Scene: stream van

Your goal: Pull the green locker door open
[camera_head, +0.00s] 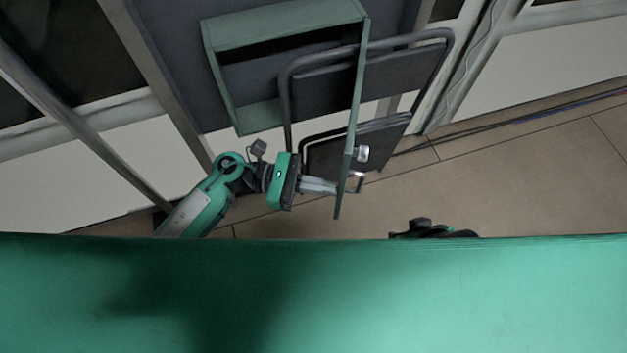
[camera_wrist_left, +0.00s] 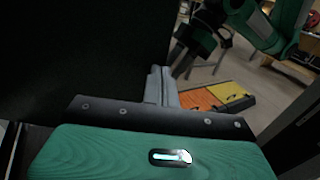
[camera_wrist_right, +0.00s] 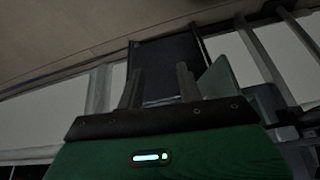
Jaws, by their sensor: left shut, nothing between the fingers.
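The green locker (camera_head: 285,31) is at the top of the head view, with its dark inside showing. Its door (camera_head: 356,110) stands swung out from the right side, seen nearly edge-on, with a bar handle (camera_head: 357,183) and a round knob (camera_head: 362,153) on the outer, right face. My left gripper (camera_head: 334,187) is shut and empty at the inner, left side of the door's lower part; I cannot tell whether it touches. Its closed fingers also show in the left wrist view (camera_wrist_left: 158,86). My right gripper (camera_wrist_right: 158,87) has its fingers apart, with nothing between them.
Folded dark chairs (camera_head: 429,72) lean behind the door and show in the right wrist view (camera_wrist_right: 167,60). Orange (camera_wrist_left: 198,101) and yellow (camera_wrist_left: 227,91) items lie beyond my left gripper. Brown floor (camera_head: 520,155) is clear to the right.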

